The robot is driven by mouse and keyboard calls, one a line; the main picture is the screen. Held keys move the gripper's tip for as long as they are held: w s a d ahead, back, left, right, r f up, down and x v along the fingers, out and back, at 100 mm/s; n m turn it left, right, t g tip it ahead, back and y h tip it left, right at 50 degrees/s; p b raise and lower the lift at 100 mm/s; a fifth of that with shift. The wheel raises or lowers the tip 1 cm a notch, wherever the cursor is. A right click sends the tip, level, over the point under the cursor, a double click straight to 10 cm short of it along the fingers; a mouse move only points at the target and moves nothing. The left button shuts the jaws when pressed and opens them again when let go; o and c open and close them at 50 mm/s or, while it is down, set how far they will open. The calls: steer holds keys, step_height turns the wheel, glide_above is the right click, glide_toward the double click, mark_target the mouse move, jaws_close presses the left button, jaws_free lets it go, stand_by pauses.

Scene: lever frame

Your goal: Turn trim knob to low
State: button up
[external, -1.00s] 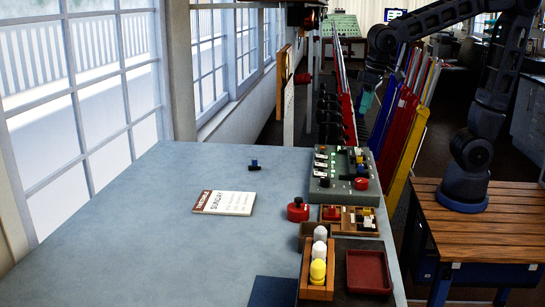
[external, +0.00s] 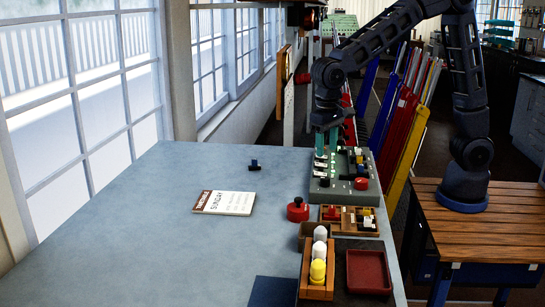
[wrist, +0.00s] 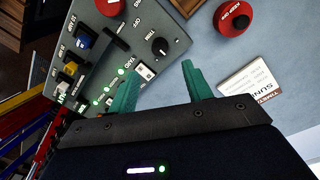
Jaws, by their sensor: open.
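The grey control panel (external: 342,194) sits at the right edge of the grey table.
A red button (wrist: 109,5) and several switches with green lights share the panel. A separate red button (external: 297,210) stands in front of it, beside a small parts tray (external: 347,230). A printed card (external: 224,203) lies left.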

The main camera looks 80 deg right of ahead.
mark_target(326, 178)
steer(key=f, duration=1)
steer(key=shift+s+d, duration=0.1)
steer(key=shift+d, duration=0.1)
steer(key=shift+c, duration=0.4)
steer(key=c, duration=0.9)
